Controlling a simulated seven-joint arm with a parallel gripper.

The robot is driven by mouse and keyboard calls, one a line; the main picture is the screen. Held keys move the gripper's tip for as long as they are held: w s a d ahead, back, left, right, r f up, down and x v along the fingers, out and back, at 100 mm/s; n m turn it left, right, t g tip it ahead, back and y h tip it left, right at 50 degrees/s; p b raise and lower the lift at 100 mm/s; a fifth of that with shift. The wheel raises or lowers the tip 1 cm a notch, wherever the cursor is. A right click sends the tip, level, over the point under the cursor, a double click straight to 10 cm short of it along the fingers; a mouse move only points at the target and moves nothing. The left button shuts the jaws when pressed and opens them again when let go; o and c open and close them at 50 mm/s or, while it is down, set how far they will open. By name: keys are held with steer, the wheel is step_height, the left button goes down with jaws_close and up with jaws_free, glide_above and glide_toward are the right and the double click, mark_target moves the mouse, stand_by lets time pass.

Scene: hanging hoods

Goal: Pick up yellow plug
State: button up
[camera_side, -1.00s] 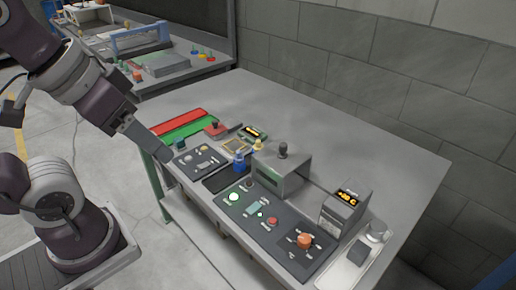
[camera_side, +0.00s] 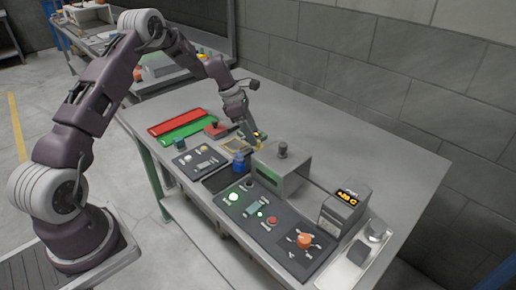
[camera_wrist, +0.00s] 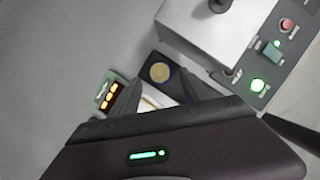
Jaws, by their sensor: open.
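The yellow plug (camera_wrist: 160,72) shows in the wrist view as a round gold top on a dark square base, between the small orange display and the grey hood. It lies just beyond the fingertips, not between them. My gripper (camera_wrist: 160,101) is open and empty in that view. In the side view, my gripper (camera_side: 253,142) is low over the bench beside the hood. There the plug is small and largely hidden by the fingers.
The grey hood (camera_side: 283,170) with a dark knob stands close right of my gripper. A blue plug (camera_side: 239,162) is in front. A small display (camera_wrist: 108,95) is close to the fingers. Button panels line the front edge; the bench's back right is clear.

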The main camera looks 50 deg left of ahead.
steer(key=x, duration=0.4)
steer(key=shift+w+d+f, duration=0.1)
steer(key=shift+w+f, duration=0.1)
steer(key=shift+w, duration=0.05)
steer(key=shift+c, duration=0.4)
jaws_close()
steer(key=shift+r, duration=0.1)
step_height(320, 180, up, 15)
steer(key=shift+s, duration=0.1)
stand_by(0.4)
